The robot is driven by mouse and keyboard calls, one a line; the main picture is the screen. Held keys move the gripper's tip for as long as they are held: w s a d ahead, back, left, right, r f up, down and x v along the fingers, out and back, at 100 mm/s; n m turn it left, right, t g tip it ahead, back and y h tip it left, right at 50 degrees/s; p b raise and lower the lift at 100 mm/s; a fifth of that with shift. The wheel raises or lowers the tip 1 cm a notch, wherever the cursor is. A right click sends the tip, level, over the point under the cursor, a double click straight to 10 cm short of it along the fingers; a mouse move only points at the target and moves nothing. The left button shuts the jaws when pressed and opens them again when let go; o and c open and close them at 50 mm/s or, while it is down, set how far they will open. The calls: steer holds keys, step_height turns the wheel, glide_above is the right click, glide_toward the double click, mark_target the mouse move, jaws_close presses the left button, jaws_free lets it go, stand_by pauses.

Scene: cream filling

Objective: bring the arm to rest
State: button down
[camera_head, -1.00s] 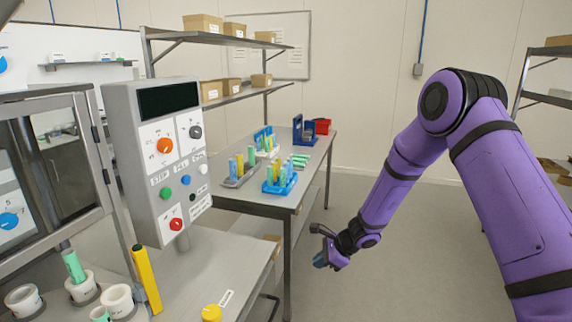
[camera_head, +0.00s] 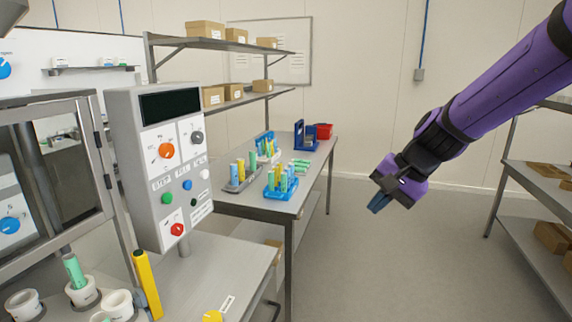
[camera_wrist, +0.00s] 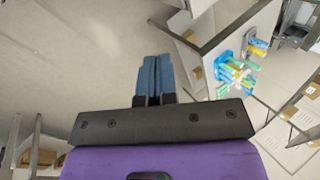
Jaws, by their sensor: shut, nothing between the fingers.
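My gripper (camera_head: 379,203) is at the right side of the head view, raised in the air over bare floor. It is to the right of the back table (camera_head: 262,207) and touches nothing. In the wrist view its blue fingers (camera_wrist: 155,78) are together with nothing between them. My purple arm reaches in from the upper right.
A control panel (camera_head: 150,200) with knobs and buttons stands at the left above a front bench (camera_head: 235,265). The back table bears a blue rack (camera_head: 281,190) of tubes. A shelf unit (camera_head: 520,200) stands at the far right. The floor between is clear.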

steer(key=s+d+r+n+h, duration=0.2)
steer(key=s+d, duration=0.2)
steer(key=s, duration=0.3)
steer(key=s+d+r+n+t+h, duration=0.1)
steer(key=s+d+r+n, duration=0.1)
steer(key=s, duration=0.6)
steer(key=s+d+r+n+t+h, duration=0.1)
steer(key=s+d+r+n+h, duration=0.1)
steer(key=s+d+r, duration=0.2)
steer(key=s+d, duration=0.1)
steer(key=s, duration=0.2)
steer(key=shift+s+d+h, duration=0.3)
steer(key=shift+s+d, duration=0.1)
